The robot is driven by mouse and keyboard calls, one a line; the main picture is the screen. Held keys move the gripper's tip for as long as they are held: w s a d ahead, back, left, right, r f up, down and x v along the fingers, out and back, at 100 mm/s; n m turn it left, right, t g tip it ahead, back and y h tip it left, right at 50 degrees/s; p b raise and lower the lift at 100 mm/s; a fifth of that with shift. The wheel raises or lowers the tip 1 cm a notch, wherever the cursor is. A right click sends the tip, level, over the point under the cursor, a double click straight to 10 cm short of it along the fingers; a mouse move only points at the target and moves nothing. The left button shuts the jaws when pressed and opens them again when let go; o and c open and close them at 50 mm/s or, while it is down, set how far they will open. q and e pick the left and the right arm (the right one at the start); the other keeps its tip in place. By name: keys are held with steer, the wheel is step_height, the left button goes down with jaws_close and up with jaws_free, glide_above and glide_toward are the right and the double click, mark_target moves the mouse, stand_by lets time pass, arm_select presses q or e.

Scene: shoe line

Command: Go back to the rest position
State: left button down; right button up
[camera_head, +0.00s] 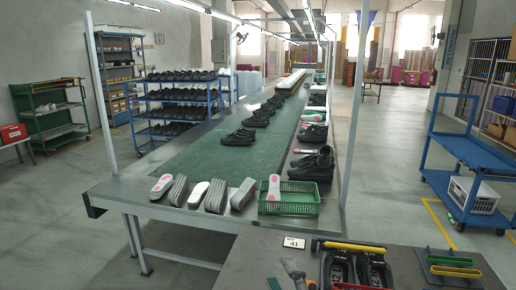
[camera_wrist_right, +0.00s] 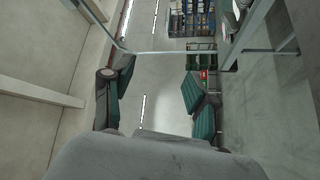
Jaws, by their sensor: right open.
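My right gripper (camera_head: 285,276) shows at the bottom edge of the head view, with only its grey and teal fingertips in sight. It is above the left part of the grey work table (camera_head: 235,262), left of a black tray (camera_head: 322,262). In the right wrist view, its two teal-padded fingers (camera_wrist_right: 152,92) stand wide apart with nothing between them. The gripper is open and empty. My left gripper is not in view.
Black shoe parts (camera_head: 375,270) lie in the tray, beside green holders (camera_head: 450,262) and a "41" card (camera_head: 294,242). Behind stands the conveyor (camera_head: 190,150) with shoes, grey soles (camera_head: 215,195) and a green basket (camera_head: 290,207). A blue cart (camera_head: 470,152) stands right, with open floor between.

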steer(key=s+d+f+m+g+h, duration=0.3)
steer(key=d+f+m+h, duration=0.1)
steer(key=d+f+m, duration=0.25)
steer(key=s+d+f+m+g+h, duration=0.3)
steer(key=s+d+f+m+h, duration=0.15)
steer(key=f, duration=0.35)
steer(key=s+d+f+m+g, duration=0.25)
steer(key=s+f+g, duration=0.25)
steer(key=s, duration=0.4)
steer(key=s+d+f+m+g, duration=0.2)
steer(key=s+f+m+g, duration=0.15)
steer(key=s, duration=0.55)
step_height(320, 180, down, 26)
steer(key=g, duration=0.2)
steer(key=s+d+f+n+g, duration=0.1)
steer(key=s+d+f, duration=0.2)
steer(key=s+f, duration=1.4)
steer(key=shift+s, duration=0.3)
